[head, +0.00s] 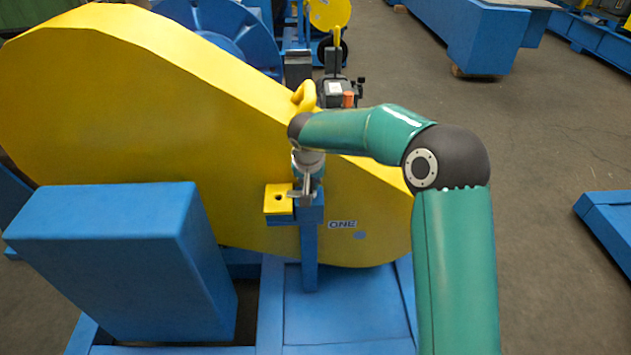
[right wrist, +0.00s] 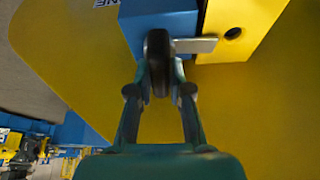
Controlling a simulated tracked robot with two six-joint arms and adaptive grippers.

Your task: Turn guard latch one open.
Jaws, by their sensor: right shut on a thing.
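The yellow chain guard (head: 130,110) has guard latch one (head: 304,197) at its front, on a blue post (head: 309,255) beside the label "ONE" (head: 342,225). A yellow tab with a dark hole (head: 277,202) is left of the post. My right gripper (head: 306,183) reaches down onto the latch. In the right wrist view, the gripper (right wrist: 159,85) is shut on the latch's dark handle (right wrist: 158,50). The latch's grey bar (right wrist: 195,45) points sideways and reaches over the edge of the yellow tab (right wrist: 238,28). My left gripper is not in view.
A blue box (head: 110,260) stands left of the post, close in front of the guard. A yellow handle (head: 304,96) sits on the guard's upper edge, behind my right wrist. Blue frame members (head: 350,310) run below. Open floor (head: 550,140) lies to the right.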

